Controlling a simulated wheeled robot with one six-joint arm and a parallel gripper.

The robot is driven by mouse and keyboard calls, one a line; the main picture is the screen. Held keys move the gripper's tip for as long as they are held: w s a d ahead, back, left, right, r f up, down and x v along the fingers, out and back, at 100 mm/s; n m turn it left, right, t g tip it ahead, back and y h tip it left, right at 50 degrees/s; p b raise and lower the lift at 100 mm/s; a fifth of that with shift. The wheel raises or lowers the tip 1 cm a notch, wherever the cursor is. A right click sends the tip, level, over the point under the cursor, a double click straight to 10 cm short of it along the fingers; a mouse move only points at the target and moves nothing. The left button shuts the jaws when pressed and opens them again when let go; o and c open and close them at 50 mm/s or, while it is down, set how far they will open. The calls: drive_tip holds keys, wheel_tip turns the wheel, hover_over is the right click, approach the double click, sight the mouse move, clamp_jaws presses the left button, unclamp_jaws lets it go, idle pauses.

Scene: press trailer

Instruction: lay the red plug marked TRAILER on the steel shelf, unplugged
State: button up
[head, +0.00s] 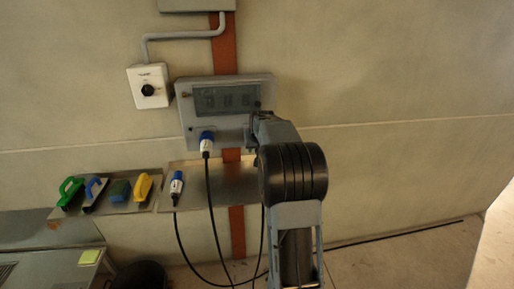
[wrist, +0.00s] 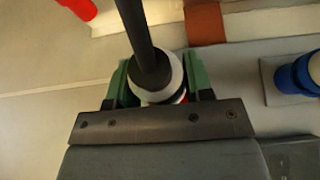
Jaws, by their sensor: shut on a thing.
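In the wrist view my gripper (wrist: 158,88) has its green-padded fingers shut on a plug (wrist: 173,82). The plug shows a white collar, a thick black cable and a bit of red at its lower edge. Its marking is not visible, and whether its front sits in a socket is hidden. In the head view my arm covers the gripper and this plug at the right side of the grey socket panel (head: 184,118). The steel shelf (head: 226,190) is below the panel. A blue-and-white plug (head: 176,187) lies on its left end.
Another blue plug (head: 206,141) is in the panel's left socket; it also shows in the wrist view (wrist: 292,76). Hand tools, including a green one (head: 70,192), lie on a shelf at left. Black cables hang below. The shelf's middle is clear.

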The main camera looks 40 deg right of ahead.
drive_tip(key=s+a+b, duration=0.3)
drive_tip(key=s+b, duration=0.1)
drive_tip(key=s, duration=0.2)
idle(1.1)
